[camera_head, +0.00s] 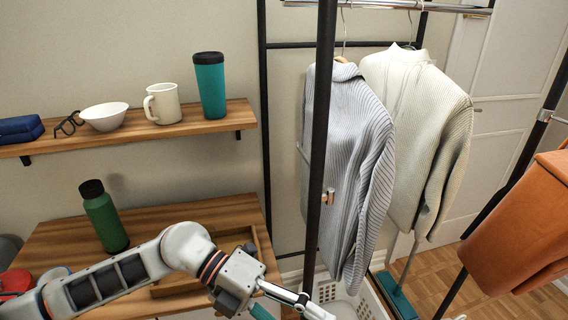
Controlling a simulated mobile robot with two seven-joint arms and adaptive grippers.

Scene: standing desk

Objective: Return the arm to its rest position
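My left arm (130,273) comes in from the lower left and reaches across the front of the wooden desk (60,243). My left gripper (272,296) is at the bottom centre, beyond the desk's right end, close to the black rack post. One light finger link points down to the right. The fingertips are cut off by the bottom edge, so I cannot tell if it is open or shut. A teal piece (261,312) shows just below it; I cannot tell if the gripper touches it. My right gripper is not in view.
A green bottle (104,218) and a wooden tray (264,252) are on the desk. The shelf (190,122) above holds a teal tumbler (210,88), mug (163,104) and bowl (104,117). A black rack post (318,150), sweaters (345,150) and a white basket (345,303) stand right.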

